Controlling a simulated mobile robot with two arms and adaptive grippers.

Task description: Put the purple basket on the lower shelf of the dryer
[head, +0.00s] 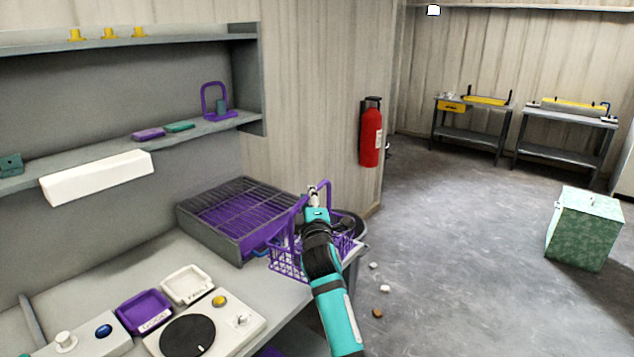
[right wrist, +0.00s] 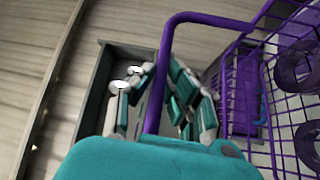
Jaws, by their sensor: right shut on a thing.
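The purple wire basket (head: 285,264) is at the right end of the workbench, its handle raised. My right gripper (head: 315,198) is shut on the handle from above. In the right wrist view, the handle (right wrist: 210,18) runs between the fingers of my right gripper (right wrist: 160,98), and dark rings (right wrist: 296,62) lie in the basket. The arm hides part of the basket, and I cannot tell whether its base touches the bench. I cannot pick out the dryer for certain. My left gripper is not in view.
A grey rack (head: 183,222) with a purple inside stands just left of the basket. Wall shelves (head: 100,150) hold small items. Trays and a dial unit (head: 205,335) are on the bench. A fire extinguisher (head: 371,135) hangs behind. Open floor lies right, with a green box (head: 583,235).

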